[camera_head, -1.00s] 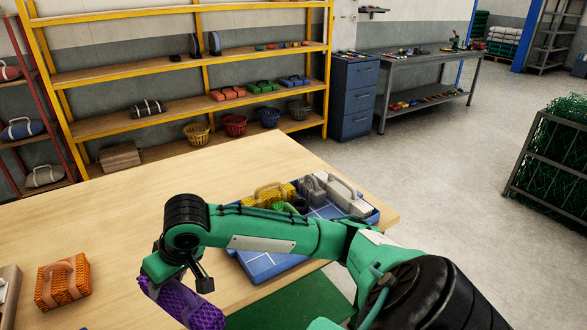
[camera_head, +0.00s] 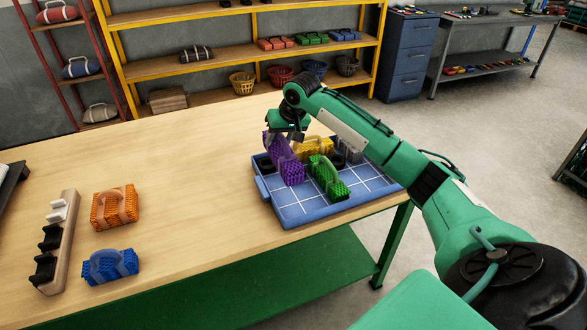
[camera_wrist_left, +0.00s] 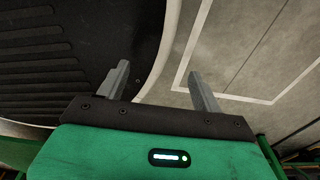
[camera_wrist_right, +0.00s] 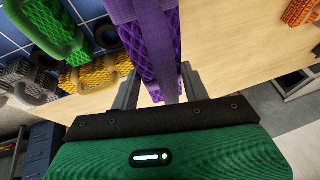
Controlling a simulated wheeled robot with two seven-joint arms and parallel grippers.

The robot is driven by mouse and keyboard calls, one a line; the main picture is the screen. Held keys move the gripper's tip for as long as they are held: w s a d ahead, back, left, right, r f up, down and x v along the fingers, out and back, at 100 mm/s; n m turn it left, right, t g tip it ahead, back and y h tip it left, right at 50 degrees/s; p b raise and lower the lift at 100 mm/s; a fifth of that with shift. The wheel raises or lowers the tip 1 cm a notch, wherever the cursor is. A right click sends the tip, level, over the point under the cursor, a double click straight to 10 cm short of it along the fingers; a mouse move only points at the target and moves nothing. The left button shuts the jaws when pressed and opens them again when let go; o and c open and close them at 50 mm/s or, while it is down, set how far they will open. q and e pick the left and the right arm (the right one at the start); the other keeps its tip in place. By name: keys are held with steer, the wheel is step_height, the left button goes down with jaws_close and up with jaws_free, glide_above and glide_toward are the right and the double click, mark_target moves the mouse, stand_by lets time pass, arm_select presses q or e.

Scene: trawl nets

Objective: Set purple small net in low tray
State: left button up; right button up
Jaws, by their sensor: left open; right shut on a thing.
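The purple small net (camera_head: 284,160) hangs upright from my right gripper (camera_head: 292,133), which is shut on its handle. In the head view it overlaps the back left part of the blue low tray (camera_head: 303,213); I cannot tell whether its bottom touches the tray. In the right wrist view the purple net (camera_wrist_right: 150,40) runs between the fingers of the right gripper (camera_wrist_right: 160,90), with the tray to the left and bare table to the right. My left gripper (camera_wrist_left: 160,75) is open and empty above the floor in the left wrist view.
The tray holds a green net (camera_head: 328,178), a yellow net (camera_head: 316,147), a grey net (camera_head: 350,152) and black rings (camera_head: 264,164). Its front left area is bare. An orange net (camera_head: 114,208), a blue net (camera_head: 110,265) and a wooden rack (camera_head: 68,225) stand at the table's left.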

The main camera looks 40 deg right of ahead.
step_height(320, 180, down, 15)
steer(key=shift+r+p, duration=0.2)
steer(key=shift+p, duration=0.5)
arm_select(q)
steer(key=shift+s+a+r, duration=0.1)
steer(key=shift+s+r, duration=0.3)
steer(key=shift+r, duration=0.3)
arm_select(e)
steer(key=o, duration=1.1)
arm_select(q)
steer(key=shift+s, duration=0.1)
